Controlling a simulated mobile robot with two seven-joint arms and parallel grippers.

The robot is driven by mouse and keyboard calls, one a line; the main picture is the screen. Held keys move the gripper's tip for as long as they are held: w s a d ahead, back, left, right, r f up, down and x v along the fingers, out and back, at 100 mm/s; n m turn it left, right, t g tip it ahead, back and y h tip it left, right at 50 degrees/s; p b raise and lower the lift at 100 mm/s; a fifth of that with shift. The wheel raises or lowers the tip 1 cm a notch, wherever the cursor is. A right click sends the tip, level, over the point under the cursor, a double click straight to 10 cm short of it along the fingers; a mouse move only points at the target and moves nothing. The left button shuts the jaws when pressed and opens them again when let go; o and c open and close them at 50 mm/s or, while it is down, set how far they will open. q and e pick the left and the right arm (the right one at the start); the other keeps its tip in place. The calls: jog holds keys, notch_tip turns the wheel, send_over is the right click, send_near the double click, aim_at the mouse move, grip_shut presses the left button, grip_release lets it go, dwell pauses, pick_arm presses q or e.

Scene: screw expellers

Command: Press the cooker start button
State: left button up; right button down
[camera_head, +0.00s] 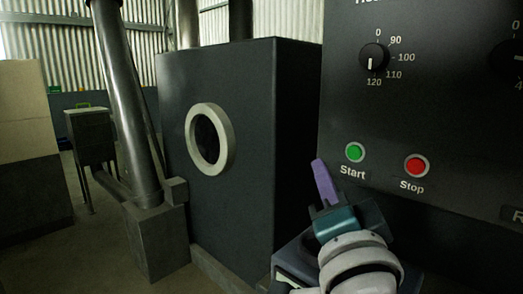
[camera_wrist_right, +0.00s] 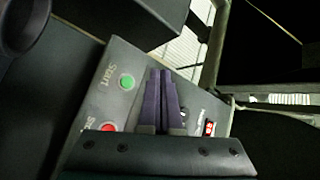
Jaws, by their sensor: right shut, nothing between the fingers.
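The green Start button (camera_head: 354,152) sits on a dark control panel (camera_head: 450,110) at the right of the head view. The red Stop button (camera_head: 416,166) is to its right. My right gripper (camera_head: 322,172) is shut and empty, its purple fingers pointing up, left of and a little below the Start button in the picture. In the right wrist view the shut fingers (camera_wrist_right: 162,78) lie to the right of the green button (camera_wrist_right: 127,82), with a gap in the picture. The red button (camera_wrist_right: 109,127) also shows there. I cannot tell the fingers' distance from the panel. My left gripper is not in view.
A temperature dial (camera_head: 373,57) is above the buttons. A large dark box (camera_head: 240,130) with a round pale ring (camera_head: 190,140) stands left of the panel. A metal pipe (camera_head: 125,100) and a small bin (camera_head: 92,135) are further left. Bare floor shows at lower left.

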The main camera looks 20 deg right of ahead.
aim_at(354, 153)
jog(key=shift+w+d+b, duration=0.2)
jog(key=shift+w+d, duration=0.35)
jog(key=shift+d, duration=0.75)
jog(key=shift+w+d+b, duration=0.15)
jog(key=shift+w+d, duration=0.35)
jog(key=shift+d, duration=0.75)
jog(key=shift+w+d+b, duration=0.2)
jog(key=shift+w+d, duration=0.35)
jog(key=shift+d, duration=0.75)
jog(key=shift+w+d, duration=0.2)
jog(key=shift+d, duration=0.2)
